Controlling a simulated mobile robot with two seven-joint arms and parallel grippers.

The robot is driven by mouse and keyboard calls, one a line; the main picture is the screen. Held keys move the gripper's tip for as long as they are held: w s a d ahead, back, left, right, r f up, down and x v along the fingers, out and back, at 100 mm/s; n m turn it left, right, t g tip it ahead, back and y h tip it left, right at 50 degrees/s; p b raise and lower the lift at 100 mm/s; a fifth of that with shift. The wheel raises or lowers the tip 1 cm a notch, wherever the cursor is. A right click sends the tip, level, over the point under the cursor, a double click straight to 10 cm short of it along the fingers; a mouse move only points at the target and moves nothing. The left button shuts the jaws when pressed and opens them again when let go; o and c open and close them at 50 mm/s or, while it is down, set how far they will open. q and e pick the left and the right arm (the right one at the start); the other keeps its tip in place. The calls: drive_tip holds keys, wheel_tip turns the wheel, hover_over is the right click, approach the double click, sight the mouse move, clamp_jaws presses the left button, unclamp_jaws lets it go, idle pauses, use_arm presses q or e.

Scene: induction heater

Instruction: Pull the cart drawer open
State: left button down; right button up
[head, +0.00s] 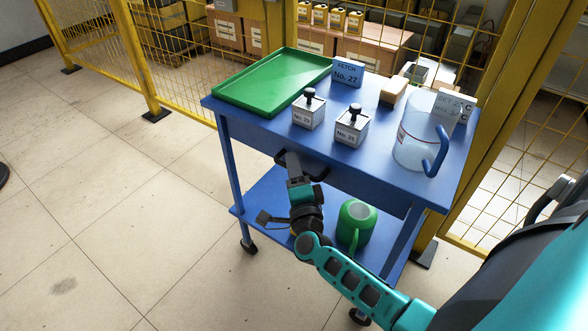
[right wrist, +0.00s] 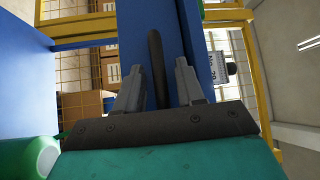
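The blue cart (head: 385,108) stands in the middle of the head view. Its drawer (head: 365,178) is a blue front just under the top and looks shut. A dark bar handle (head: 317,170) is on the drawer front, partly hidden by my right gripper (head: 290,158). In the right wrist view the handle (right wrist: 156,60) runs between the two grey fingers of my right gripper (right wrist: 159,68). The fingers are apart, with a gap visible on each side of the bar. My left gripper is in neither view.
On the cart top are a green tray (head: 258,98), two small labelled blocks (head: 308,112) (head: 350,129), a sign (head: 347,75) and a clear jug (head: 412,145). A green watering can (head: 355,222) stands on the lower shelf. Yellow fencing (head: 205,45) is behind; floor (head: 110,200) at left is free.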

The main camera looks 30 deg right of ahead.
drive_tip(key=shift+c, duration=0.5)
clamp_jaws()
